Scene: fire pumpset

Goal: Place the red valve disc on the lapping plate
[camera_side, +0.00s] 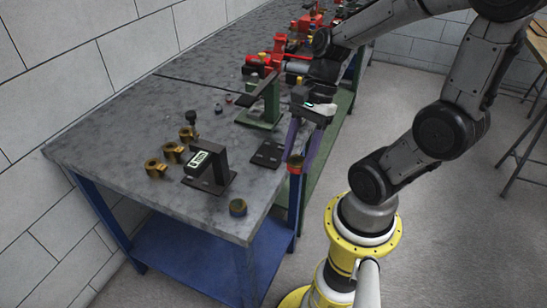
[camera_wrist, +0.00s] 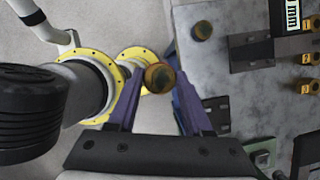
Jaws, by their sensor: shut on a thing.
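My gripper (camera_side: 297,158) points down beside the right edge of the bench, with its purple fingers closed on a small round disc (camera_side: 295,164). The disc looks red with a brassy band in the side view. In the wrist view the same disc (camera_wrist: 160,78) looks brownish gold and sits between the fingertips, over the floor and the yellow base flange. A flat dark plate (camera_side: 268,154) lies near the bench's right edge, to the left of my gripper; it also shows in the wrist view (camera_wrist: 215,115). I cannot tell for sure whether it is the lapping plate.
A short round brass-and-dark piece (camera_side: 238,208) stands at the bench's near corner. A black stand with a display (camera_side: 208,165) and several brass numbered rings (camera_side: 172,152) are on the grey bench (camera_side: 110,140). A green stand (camera_side: 262,112) and red pump parts (camera_side: 265,65) stand farther back.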

